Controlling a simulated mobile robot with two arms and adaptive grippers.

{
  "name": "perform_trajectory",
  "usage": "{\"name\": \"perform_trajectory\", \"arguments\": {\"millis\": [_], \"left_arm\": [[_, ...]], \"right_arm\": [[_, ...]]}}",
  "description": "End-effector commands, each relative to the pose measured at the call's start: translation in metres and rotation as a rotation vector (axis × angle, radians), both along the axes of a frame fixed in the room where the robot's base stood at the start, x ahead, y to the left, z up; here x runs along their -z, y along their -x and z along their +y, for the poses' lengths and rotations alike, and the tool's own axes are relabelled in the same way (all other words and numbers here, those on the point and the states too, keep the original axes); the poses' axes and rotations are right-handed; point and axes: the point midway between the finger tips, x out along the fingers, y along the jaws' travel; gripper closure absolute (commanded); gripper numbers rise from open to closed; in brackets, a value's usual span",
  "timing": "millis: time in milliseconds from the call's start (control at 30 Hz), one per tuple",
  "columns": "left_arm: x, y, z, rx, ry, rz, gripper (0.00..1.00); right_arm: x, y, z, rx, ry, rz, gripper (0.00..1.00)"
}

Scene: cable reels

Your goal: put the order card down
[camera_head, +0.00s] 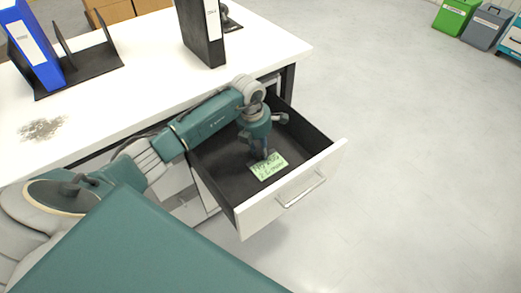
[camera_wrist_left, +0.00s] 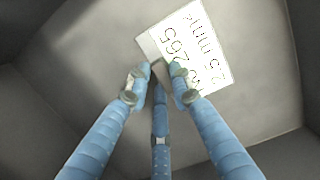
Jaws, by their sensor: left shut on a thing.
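The order card (camera_head: 269,166) is light green with dark writing in the head view. It looks pale, with large dark characters, in the wrist view (camera_wrist_left: 200,40). My left gripper (camera_head: 262,155) points down into the open drawer (camera_head: 222,165). In the wrist view its fingers (camera_wrist_left: 159,72) are closed on the card's near edge. The card is inside the drawer, over the dark floor; I cannot tell whether it touches the floor. My right gripper is in neither view.
The drawer's white front with its handle (camera_head: 301,189) faces the open grey floor (camera_head: 420,170). The white desk (camera_head: 130,95) behind holds a black binder (camera_head: 203,35), a blue binder (camera_head: 36,45) in a black rack and a small grey pile (camera_head: 41,129).

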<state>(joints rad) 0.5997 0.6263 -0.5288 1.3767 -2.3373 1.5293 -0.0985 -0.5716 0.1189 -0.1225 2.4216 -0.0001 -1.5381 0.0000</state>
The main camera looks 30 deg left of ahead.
Motion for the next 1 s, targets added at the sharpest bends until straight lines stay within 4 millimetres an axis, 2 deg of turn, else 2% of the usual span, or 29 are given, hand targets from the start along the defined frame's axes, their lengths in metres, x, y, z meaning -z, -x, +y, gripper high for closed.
{"name": "perform_trajectory", "arguments": {"millis": [133, 167, 233, 267, 533, 667, 1000], "left_arm": [[0.003, 0.0, 0.0, 0.0, -0.001, 0.0, 1.0], [0.003, 0.0, 0.0, -0.001, -0.001, 0.0, 0.77], [0.002, 0.0, 0.0, -0.001, 0.0, 0.0, 0.63], [0.002, 0.0, 0.0, -0.001, 0.0, 0.0, 0.6], [0.002, 0.0, 0.0, 0.0, 0.0, 0.0, 0.6], [-0.008, 0.0, 0.001, 0.0, -0.001, -0.003, 0.6], [-0.077, 0.009, 0.006, 0.0, -0.002, -0.003, 0.6]], "right_arm": [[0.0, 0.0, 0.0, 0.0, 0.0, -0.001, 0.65], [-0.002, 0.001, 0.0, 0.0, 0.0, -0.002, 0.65], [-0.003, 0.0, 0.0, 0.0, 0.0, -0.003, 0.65], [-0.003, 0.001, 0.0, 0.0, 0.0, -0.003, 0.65], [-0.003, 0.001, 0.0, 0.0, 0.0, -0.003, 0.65], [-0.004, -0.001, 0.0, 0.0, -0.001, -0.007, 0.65], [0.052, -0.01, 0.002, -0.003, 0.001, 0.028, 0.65]]}}
